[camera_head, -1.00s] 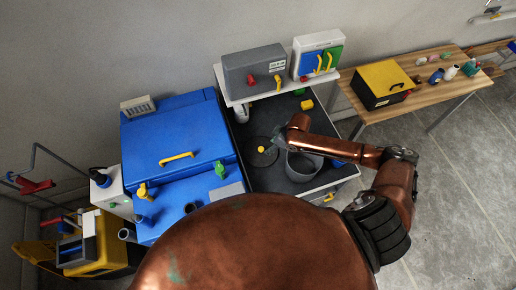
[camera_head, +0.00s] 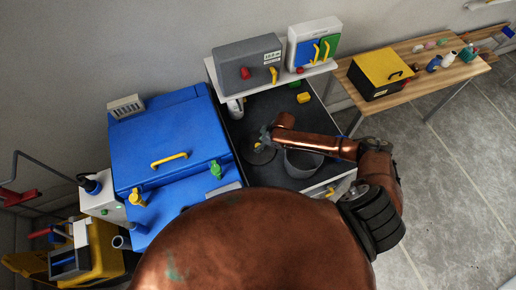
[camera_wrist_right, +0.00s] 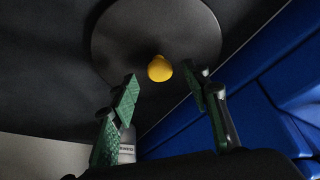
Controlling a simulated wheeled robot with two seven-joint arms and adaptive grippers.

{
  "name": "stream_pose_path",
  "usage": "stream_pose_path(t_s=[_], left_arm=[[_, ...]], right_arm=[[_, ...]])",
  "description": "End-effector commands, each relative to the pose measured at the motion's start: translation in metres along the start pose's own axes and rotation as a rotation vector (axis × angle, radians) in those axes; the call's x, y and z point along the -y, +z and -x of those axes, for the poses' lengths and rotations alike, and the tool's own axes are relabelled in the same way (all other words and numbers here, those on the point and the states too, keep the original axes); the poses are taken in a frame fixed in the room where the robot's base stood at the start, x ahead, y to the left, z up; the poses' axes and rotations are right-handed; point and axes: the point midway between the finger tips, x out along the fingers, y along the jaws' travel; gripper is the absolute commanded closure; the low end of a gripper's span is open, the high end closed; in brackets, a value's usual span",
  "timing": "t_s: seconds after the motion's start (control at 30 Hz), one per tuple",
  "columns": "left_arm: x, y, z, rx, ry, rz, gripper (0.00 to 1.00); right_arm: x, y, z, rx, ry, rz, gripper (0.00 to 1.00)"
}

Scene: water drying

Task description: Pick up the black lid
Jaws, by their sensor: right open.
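The black lid (camera_head: 254,158) is a flat round disc with a yellow knob. It lies on the dark worktop, to the left of the grey pot. In the right wrist view the lid (camera_wrist_right: 115,35) fills the upper middle, with its yellow knob (camera_wrist_right: 160,68) just beyond and between the fingertips. My right gripper (camera_head: 264,141) is at the lid, partly covering it in the head view. In the right wrist view its green fingers (camera_wrist_right: 163,84) are spread apart with nothing held. My left gripper is not in view.
The grey pot (camera_head: 303,163) stands right beside the lid, under my right forearm. A blue machine (camera_head: 160,125) borders the worktop on the left. A shelf with grey (camera_head: 247,62) and white (camera_head: 314,42) boxes is behind. A yellow block (camera_head: 303,98) lies at the back right.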

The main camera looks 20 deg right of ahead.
Motion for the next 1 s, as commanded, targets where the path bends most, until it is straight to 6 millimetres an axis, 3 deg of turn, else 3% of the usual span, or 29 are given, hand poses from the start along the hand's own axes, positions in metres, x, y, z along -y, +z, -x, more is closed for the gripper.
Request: stream_pose_path(t_s=[0.17, 0.43, 1.0], left_arm=[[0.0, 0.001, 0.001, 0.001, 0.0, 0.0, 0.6], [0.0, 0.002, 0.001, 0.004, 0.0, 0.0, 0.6], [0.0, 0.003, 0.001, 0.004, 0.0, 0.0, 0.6]], right_arm=[[0.0, 0.0, -0.018, 0.0, 0.0, 0.0, 0.57], [0.0, 0.001, -0.02, 0.0, 0.0, 0.001, 0.58], [0.0, 0.001, -0.02, 0.001, 0.0, 0.0, 0.97]])
